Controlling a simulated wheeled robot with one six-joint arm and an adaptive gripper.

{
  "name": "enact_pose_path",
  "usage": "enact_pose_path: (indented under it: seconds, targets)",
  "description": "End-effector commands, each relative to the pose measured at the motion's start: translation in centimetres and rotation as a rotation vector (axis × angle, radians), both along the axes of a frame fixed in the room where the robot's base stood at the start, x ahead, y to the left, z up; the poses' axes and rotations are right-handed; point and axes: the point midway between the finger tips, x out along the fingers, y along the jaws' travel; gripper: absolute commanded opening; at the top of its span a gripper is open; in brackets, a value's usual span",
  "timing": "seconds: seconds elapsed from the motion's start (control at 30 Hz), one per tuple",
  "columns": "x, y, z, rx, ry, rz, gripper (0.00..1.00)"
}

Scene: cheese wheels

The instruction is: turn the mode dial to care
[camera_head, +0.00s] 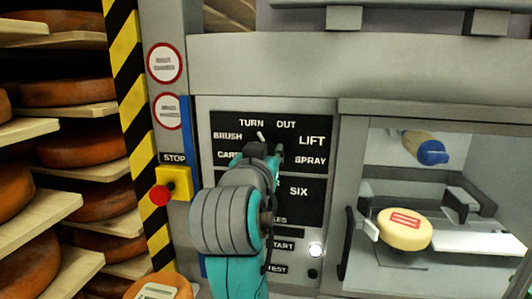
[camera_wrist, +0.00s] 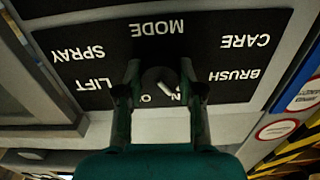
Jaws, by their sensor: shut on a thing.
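The mode dial (camera_wrist: 157,80) is a dark round knob with a white pointer, on a black panel (camera_wrist: 100,50) with white words. My gripper (camera_wrist: 160,74) is shut on the dial, one finger on each side. The wrist view is upside down. In the head view the pointer (camera_head: 261,136) tilts up and slightly left, toward TURN (camera_head: 251,123); the rest of the dial is mostly hidden by my gripper (camera_head: 265,151). CARE (camera_wrist: 245,41) is plain in the wrist view and partly covered in the head view, at lower left below BRUSH (camera_head: 227,136).
A lower black panel with SIX (camera_head: 299,190) and buttons lies below, partly behind my arm. Left are a red stop button (camera_head: 160,195) on a yellow box and racks of cheese wheels (camera_head: 80,92). Right is a windowed chamber with a pale cheese (camera_head: 404,230) and a black handle (camera_head: 347,244).

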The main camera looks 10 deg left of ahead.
Motion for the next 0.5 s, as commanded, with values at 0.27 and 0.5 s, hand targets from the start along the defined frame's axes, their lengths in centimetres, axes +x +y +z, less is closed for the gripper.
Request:
enact_pose_path:
  seconds: [0.27, 0.5]
  targets:
    - [0.01, 0.04, -0.12, -0.264, 0.012, 0.0, 0.02]
    - [0.01, 0.09, -0.15, -0.492, 0.02, 0.0, 0.02]
